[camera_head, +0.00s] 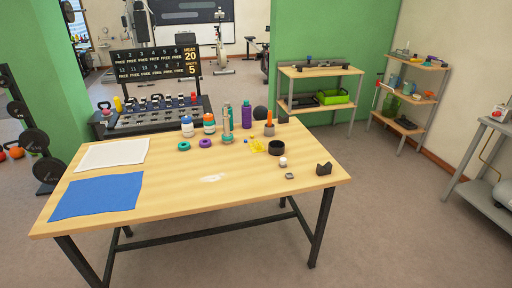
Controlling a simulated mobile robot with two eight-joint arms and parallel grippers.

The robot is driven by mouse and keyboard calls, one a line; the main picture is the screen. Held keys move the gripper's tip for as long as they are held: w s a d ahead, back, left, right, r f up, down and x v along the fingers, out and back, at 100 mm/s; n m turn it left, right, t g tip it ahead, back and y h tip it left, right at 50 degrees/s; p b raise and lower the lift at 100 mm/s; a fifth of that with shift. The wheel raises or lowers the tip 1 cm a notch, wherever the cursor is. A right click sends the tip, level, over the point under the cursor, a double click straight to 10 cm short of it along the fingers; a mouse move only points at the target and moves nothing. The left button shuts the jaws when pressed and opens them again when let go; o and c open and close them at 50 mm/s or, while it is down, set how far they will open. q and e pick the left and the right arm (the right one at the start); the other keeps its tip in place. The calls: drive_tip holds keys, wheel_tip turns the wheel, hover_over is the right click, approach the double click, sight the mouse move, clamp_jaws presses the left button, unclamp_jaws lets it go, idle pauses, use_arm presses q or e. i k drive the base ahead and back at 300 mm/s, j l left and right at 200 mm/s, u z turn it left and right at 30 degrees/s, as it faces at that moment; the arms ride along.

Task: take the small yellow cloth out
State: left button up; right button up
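A small yellow cloth (257,146) lies crumpled on the wooden table (180,190), right of the middle of its top. A short black cylinder (277,148) stands close to its right, and a clear bottle (227,122) stands to its left. Whether the cloth touches or lies under anything is too small to tell. Neither of my grippers shows in the head view.
A white cloth (112,154) and a blue cloth (97,195) lie flat at the table's left. Several bottles, a purple ring (205,143) and a green ring (184,146) stand near the back edge. The front middle is mostly clear, with a pale patch (212,178).

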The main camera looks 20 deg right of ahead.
sight(257, 146)
drive_tip(key=i+l+u, duration=0.1)
drive_tip(key=u, duration=0.3)
drive_tip(key=l+u, duration=0.2)
drive_tip(key=u, duration=0.2)
drive_tip(key=i+l+u, duration=0.1)
drive_tip(key=l+u, duration=0.15)
drive_tip(key=u, duration=0.15)
drive_tip(key=l+u, duration=0.4)
drive_tip(key=l, duration=0.65)
drive_tip(key=i+l, duration=0.1)
drive_tip(key=l, duration=0.9)
drive_tip(key=i+l+u, duration=0.1)
drive_tip(key=l, duration=0.9)
